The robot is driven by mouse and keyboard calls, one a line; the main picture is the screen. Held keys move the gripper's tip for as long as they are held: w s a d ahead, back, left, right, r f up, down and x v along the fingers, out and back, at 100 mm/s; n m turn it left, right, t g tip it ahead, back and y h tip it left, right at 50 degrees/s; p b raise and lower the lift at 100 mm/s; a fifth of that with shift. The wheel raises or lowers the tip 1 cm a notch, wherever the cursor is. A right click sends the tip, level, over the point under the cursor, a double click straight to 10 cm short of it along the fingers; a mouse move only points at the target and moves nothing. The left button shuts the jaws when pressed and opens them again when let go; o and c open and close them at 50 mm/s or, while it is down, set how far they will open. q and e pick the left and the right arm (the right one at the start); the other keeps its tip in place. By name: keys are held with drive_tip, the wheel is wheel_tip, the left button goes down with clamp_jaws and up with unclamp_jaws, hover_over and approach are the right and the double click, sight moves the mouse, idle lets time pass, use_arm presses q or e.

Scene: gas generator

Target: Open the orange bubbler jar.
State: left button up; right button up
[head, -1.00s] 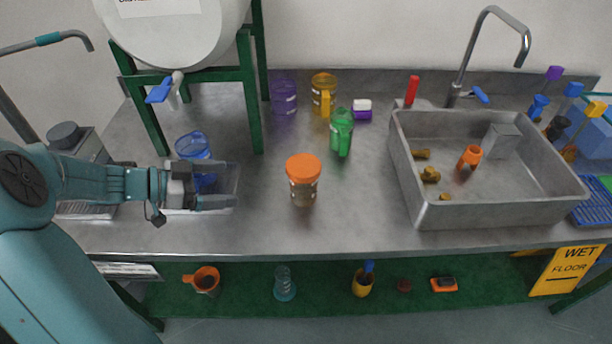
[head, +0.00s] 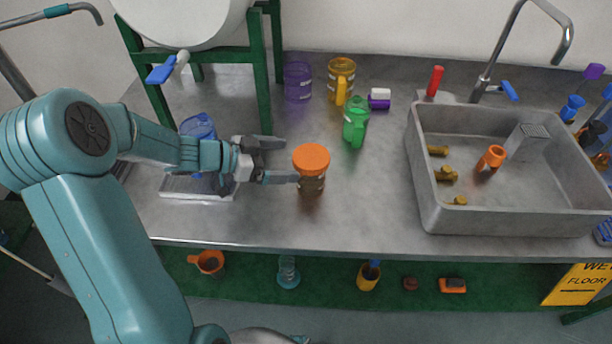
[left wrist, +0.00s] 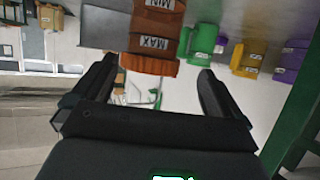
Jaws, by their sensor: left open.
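The orange-lidded jar (head: 311,184) stands upright on the steel counter, with its orange lid (head: 311,159) on top. My left gripper (head: 292,160) is open just left of the jar, its fingers pointing toward it at about lid height. In the left wrist view the jar (left wrist: 157,32) appears upside down, its orange lid (left wrist: 150,63) ahead of and between the two open fingers (left wrist: 155,80). The lid does not look gripped. My right gripper is not in view.
A sink (head: 515,222) is at right. A green stand (head: 262,80) rises behind my gripper. The counter right of the jar is clear.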

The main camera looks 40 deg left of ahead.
sight(294, 161)
use_arm(q)
drive_tip(key=x, duration=0.6)
drive_tip(key=shift+s+d+r+b, duration=0.1)
drive_tip(key=shift+d+r+b, duration=0.1)
drive_tip(key=shift+d+b, duration=0.1)
drive_tip(key=c, duration=1.3)
wheel_tip(294, 161, up, 20)
drive_tip(key=p, duration=0.5)
drive_tip(key=shift+r+p, duration=0.1)
drive_tip(key=shift+p, duration=0.3)
drive_tip(key=shift+s, duration=0.1)
